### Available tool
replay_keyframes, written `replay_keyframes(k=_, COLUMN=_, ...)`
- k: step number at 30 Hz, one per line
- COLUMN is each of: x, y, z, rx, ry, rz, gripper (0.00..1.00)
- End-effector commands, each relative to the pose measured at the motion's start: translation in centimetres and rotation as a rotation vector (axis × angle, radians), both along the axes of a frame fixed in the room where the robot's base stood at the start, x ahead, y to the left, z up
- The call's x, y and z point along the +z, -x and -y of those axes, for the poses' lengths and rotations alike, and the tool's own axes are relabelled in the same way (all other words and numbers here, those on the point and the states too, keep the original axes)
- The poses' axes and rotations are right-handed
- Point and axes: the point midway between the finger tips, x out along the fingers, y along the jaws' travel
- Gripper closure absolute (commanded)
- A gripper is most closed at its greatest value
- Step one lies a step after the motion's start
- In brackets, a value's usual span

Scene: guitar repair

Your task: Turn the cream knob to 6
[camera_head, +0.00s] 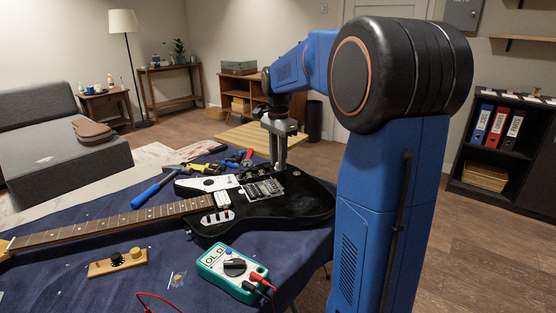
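A black electric guitar (300,203) lies on the blue cloth, its neck pointing left. Its bridge and pickups show, with small pale fittings near its far edge. I cannot make out a cream knob among them, nor any numbers. My gripper (280,168) points down over the far side of the guitar body, behind the bridge. Its fingers look like one narrow shape from here, so the gap and anything between them cannot be told. I cannot tell if it touches the guitar.
A wooden block (103,267) with a black knob and a gold-looking knob lies at the front left. A teal multimeter (218,264) with red leads lies in front of the guitar. Pliers and a blue-handled screwdriver (155,189) lie behind the neck. The blue cloth (60,240) covers the table.

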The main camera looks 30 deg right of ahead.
Motion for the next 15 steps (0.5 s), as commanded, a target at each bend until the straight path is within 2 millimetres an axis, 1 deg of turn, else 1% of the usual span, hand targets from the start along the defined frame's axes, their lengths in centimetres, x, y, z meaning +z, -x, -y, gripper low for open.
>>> replay_keyframes(k=10, x=0.0, y=0.01, z=0.0, rx=0.028, ry=0.0, rz=0.0, gripper=0.75)
replay_keyframes(k=15, x=0.0, y=0.05, z=0.02, rx=0.154, ry=0.0, rz=0.0, gripper=0.75)
